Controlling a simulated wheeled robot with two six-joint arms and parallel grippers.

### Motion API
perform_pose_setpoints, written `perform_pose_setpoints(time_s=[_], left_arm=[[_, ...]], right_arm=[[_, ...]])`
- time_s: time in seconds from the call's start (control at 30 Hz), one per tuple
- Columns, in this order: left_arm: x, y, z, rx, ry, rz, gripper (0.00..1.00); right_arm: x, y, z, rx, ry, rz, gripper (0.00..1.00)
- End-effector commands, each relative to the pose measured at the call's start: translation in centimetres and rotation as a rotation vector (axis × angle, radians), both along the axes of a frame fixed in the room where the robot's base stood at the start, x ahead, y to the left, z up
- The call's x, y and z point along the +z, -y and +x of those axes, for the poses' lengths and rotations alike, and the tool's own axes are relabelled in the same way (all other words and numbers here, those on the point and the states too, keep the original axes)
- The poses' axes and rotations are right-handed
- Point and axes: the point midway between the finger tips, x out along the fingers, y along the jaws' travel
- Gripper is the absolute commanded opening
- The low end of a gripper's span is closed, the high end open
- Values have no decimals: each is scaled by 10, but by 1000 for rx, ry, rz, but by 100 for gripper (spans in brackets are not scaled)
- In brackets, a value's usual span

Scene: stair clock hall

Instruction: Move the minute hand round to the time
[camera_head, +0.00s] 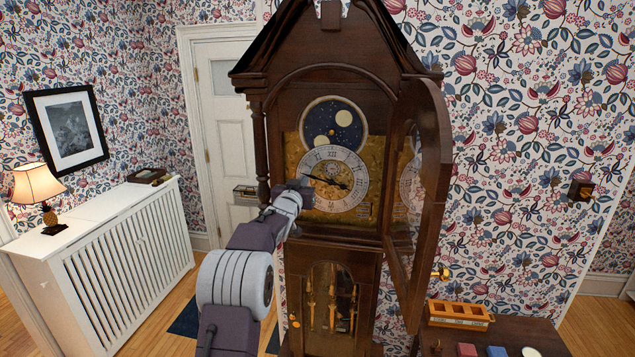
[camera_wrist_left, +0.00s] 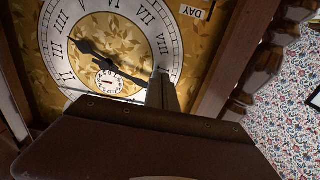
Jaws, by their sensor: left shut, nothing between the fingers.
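The tall clock's round dial (camera_head: 334,178) has a white numeral ring and a gold centre. Its long dark minute hand (camera_head: 319,177) points left, near IX; the short hour hand (camera_head: 347,185) points right and slightly down. My left gripper (camera_head: 303,188) is shut and empty at the dial's left edge. In the left wrist view, its fingertips (camera_wrist_left: 161,82) are at the numeral ring, close to the tip of the minute hand (camera_wrist_left: 128,76). I cannot tell whether they touch. The gripper body hides the lower part of the dial there. My right gripper is out of view.
The clock's glazed hood door (camera_head: 425,185) stands open to the right. A dark pillar (camera_head: 260,150) flanks the dial on the left. A low table with a wooden tray (camera_head: 458,315) stands at lower right. A white radiator cover (camera_head: 120,250) with a lamp (camera_head: 40,190) is at left.

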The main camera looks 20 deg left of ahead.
Motion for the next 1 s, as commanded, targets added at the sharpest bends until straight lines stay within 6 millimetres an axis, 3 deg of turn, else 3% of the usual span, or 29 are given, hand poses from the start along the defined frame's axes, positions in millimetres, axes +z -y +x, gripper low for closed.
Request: perform_pose_setpoints(time_s=[0.13,1.0], left_arm=[[10,1,0,0,1,0,0],[25,5,1,0,2,0,0]], right_arm=[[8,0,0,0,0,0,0],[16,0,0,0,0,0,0]])
